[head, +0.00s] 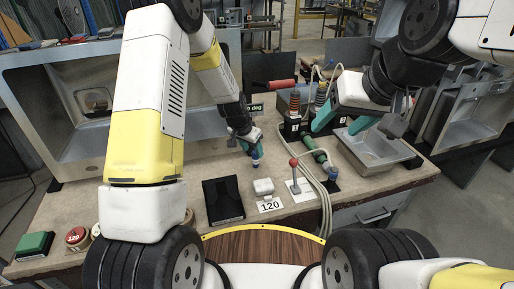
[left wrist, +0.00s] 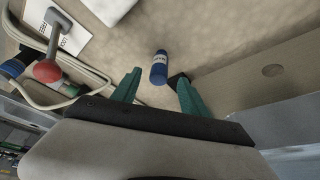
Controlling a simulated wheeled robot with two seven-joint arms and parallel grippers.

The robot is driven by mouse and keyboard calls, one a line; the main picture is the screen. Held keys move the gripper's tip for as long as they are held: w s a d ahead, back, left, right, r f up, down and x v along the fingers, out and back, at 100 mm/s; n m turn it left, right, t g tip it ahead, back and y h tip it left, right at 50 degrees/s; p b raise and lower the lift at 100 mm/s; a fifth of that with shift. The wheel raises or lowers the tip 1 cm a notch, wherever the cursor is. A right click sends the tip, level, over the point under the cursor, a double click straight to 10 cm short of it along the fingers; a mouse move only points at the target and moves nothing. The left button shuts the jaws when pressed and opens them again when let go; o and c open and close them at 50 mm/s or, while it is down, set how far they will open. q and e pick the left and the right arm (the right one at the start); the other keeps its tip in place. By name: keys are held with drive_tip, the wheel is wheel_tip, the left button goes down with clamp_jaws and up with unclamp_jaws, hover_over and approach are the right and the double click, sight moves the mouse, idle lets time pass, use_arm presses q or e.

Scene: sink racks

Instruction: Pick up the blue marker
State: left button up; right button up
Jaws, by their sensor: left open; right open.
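The blue marker (head: 255,160) stands on the workbench just below my left gripper in the head view. In the left wrist view the marker (left wrist: 159,69) is a short blue cylinder with a pale label, just beyond and between the green fingertips. My left gripper (head: 249,141) is open, and its fingers show apart in the left wrist view (left wrist: 161,80); they do not appear to touch the marker. My right gripper (head: 343,120) is open and empty above the right side of the bench, near the metal basin.
A black stand (head: 223,199), a white block (head: 263,186) by a "120" card and a red-knobbed lever (head: 294,164) stand near the front. Cables run beside the lever. A metal basin (head: 376,155) is at right. A green button (head: 35,243) sits at far left.

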sight(256, 158)
use_arm(q)
drive_tip(key=x, duration=0.6)
drive_tip(key=shift+s+f, duration=0.1)
drive_tip(key=shift+f, duration=0.3)
clamp_jaws()
